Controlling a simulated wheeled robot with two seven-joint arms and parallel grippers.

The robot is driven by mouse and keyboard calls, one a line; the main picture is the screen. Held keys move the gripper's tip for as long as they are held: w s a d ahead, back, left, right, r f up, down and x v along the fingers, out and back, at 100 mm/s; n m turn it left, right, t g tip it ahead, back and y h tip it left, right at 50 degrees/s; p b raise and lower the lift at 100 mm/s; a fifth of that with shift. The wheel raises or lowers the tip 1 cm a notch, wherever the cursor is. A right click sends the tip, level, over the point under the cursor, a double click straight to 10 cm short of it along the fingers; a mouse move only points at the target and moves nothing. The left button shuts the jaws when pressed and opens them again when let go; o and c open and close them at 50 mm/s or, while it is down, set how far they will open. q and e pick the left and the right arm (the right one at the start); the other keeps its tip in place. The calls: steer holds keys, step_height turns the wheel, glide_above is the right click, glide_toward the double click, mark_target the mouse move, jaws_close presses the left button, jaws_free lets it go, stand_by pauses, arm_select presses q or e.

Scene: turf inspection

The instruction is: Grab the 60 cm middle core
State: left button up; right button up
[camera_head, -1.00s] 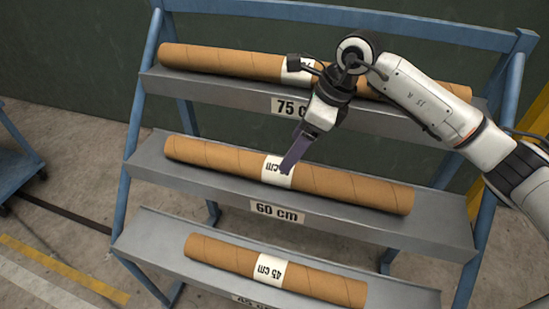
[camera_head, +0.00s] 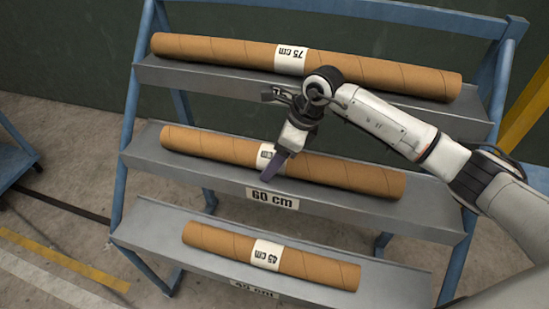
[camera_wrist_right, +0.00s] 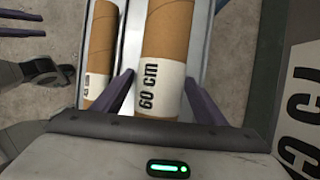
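The 60 cm core (camera_head: 340,173), a brown cardboard tube with a white label band, lies on the middle shelf (camera_head: 430,215). It also shows in the right wrist view (camera_wrist_right: 165,45), with its "60 cm" label between my fingers. My right gripper (camera_head: 270,168) points down at the label band and partly covers it. In the right wrist view my right gripper (camera_wrist_right: 160,78) is open, with one purple finger on each side of the core. Whether the fingers touch it I cannot tell.
The 75 cm core (camera_head: 390,72) lies on the top shelf, behind my right wrist. The 45 cm core (camera_head: 315,267) lies on the bottom shelf. The rack has blue posts (camera_head: 130,120). A blue frame (camera_head: 12,165) stands at the far left. Floor is free left of the rack.

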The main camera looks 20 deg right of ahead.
steer(key=c, duration=1.1)
steer(key=shift+w+r, duration=0.1)
steer(key=shift+r, duration=0.05)
steer(key=shift+c, duration=1.1)
